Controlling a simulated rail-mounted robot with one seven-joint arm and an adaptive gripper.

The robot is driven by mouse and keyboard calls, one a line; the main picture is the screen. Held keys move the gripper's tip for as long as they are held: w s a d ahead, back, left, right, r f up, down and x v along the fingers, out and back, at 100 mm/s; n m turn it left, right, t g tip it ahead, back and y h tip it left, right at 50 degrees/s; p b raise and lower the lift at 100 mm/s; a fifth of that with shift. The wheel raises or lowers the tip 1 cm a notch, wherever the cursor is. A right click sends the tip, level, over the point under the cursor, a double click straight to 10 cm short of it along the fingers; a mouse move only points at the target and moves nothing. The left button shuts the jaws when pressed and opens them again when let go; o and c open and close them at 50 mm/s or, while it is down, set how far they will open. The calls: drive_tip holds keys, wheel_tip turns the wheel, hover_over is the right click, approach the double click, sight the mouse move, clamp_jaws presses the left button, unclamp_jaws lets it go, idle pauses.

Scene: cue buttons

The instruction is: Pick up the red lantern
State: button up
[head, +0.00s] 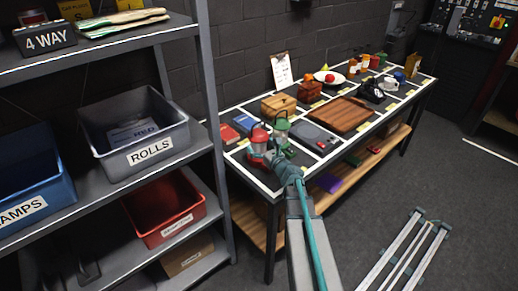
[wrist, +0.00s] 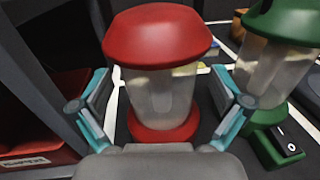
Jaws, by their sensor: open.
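The red lantern (head: 258,142) stands upright on the near left end of the table, with a red cap, a clear body and a red base. In the wrist view the red lantern (wrist: 158,75) fills the middle. My gripper (wrist: 158,112) is open, with one finger on each side of the lantern's clear body; I cannot tell whether either finger touches it. In the head view my gripper (head: 268,158) is at the lantern and partly covers its lower right. A green lantern (head: 281,130) stands just to the right; it also shows in the wrist view (wrist: 265,70).
The table's white-taped sections hold red and blue books (head: 244,123), a grey device (head: 317,136), a wooden board (head: 342,115) and a wooden box (head: 278,105). A metal shelf (head: 212,90) with bins stands left.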

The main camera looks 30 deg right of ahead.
drive_tip(key=shift+w, duration=0.55)
drive_tip(key=shift+c, duration=0.3)
drive_tip(key=c, duration=1.7)
drive_tip(key=shift+r, duration=0.2)
